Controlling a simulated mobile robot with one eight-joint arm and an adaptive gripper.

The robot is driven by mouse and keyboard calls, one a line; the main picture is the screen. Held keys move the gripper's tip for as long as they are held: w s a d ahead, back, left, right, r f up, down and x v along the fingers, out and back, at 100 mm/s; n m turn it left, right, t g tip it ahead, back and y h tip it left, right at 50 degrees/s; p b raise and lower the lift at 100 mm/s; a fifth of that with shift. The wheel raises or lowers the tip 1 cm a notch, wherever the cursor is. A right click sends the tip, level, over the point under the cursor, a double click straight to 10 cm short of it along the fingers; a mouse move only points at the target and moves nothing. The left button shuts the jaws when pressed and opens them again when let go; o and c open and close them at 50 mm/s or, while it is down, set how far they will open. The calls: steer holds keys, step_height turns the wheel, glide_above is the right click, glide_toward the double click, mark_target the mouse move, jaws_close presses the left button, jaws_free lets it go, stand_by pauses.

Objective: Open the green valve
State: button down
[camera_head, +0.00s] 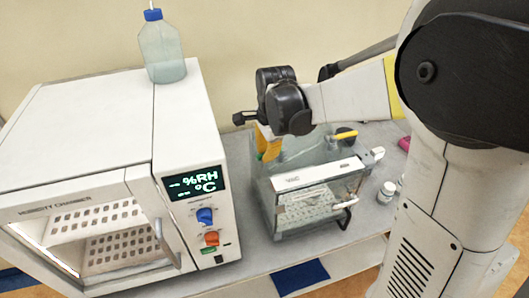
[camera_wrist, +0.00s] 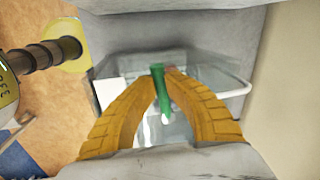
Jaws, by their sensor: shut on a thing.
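The green valve (camera_wrist: 162,92) shows in the wrist view as a green handle between the two yellow fingers of my gripper (camera_wrist: 161,76). The fingertips close on it near its upper end, and its lower end points down the picture. In the head view my gripper (camera_head: 268,148) reaches down at the back left corner of the clear vacuum chamber (camera_head: 318,181). The green valve is hidden there behind the fingers and the chamber edge. A yellow valve handle (camera_head: 340,136) is on the chamber's back right side.
A white humidity chamber (camera_head: 100,130) stands close on the left, with a bottle (camera_head: 162,52) on top. Small vials (camera_head: 388,190) and a pink item (camera_head: 404,143) lie right of the vacuum chamber. A dark blue mat (camera_head: 299,277) lies in front. The wall is close behind.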

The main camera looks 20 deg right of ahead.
steer(key=s+n, duration=0.1)
steer(key=n, duration=0.2)
steer(key=shift+s+d+f+y+b, duration=0.15)
steer(key=shift+s+d+y+b, duration=0.2)
steer(key=shift+s+y+b, duration=0.05)
steer(key=n, duration=0.1)
steer(key=s+d+n, duration=0.1)
steer(key=n, duration=0.1)
steer(key=s+n+b, duration=0.1)
steer(key=n, duration=0.1)
steer(key=shift+d+g+y, duration=0.2)
steer(key=shift+g+y, duration=0.1)
steer(key=shift+g, duration=0.1)
steer(key=d+n, duration=0.1)
steer(key=n, duration=0.1)
steer(key=s+d+n, duration=0.1)
steer(key=n, duration=0.1)
steer(key=shift+g+b, duration=0.3)
steer(key=shift+s+d+n+g+y+b, duration=0.15)
steer(key=shift+d+n, duration=0.2)
steer(key=shift+n, duration=0.4)
steer(key=shift+w+d+n+g+y+b, duration=0.1)
steer(key=shift+d+n, duration=0.25)
steer(key=shift+n, duration=0.45)
steer(key=shift+s+d+n+g+y+b, duration=0.15)
steer(key=shift+d+n, duration=0.2)
steer(key=shift+n, duration=0.4)
steer(key=c, duration=1.4)
jaws_free()
steer(key=shift+w, duration=0.1)
